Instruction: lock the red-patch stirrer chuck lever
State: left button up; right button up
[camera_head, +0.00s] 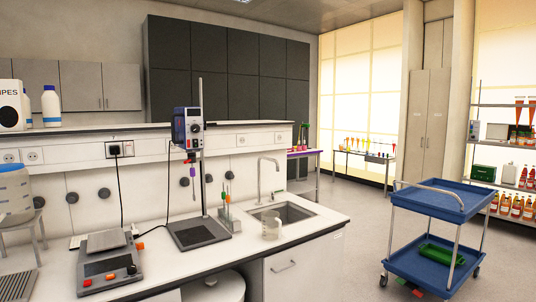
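An overhead stirrer (187,127) with a blue and grey housing is clamped on a tall metal stand on the white lab bench. Below its housing is a small reddish chuck area (192,157), with a purple part and a thin shaft hanging under it. The lever and its position are too small to tell. The dark stand base (198,234) rests on the bench, left of the sink. Neither of my grippers is in view.
A clear beaker (271,228) and a small rack (228,217) stand near the sink (285,212). A blue cart (438,204) with a green crate stands right, on open floor.

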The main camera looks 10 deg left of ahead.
aim_at(192, 156)
jog(key=z, duration=1.1)
jog(key=k, duration=1.15)
jog(key=u, duration=1.85)
jog(key=i, duration=1.85)
jog(key=u, duration=0.2)
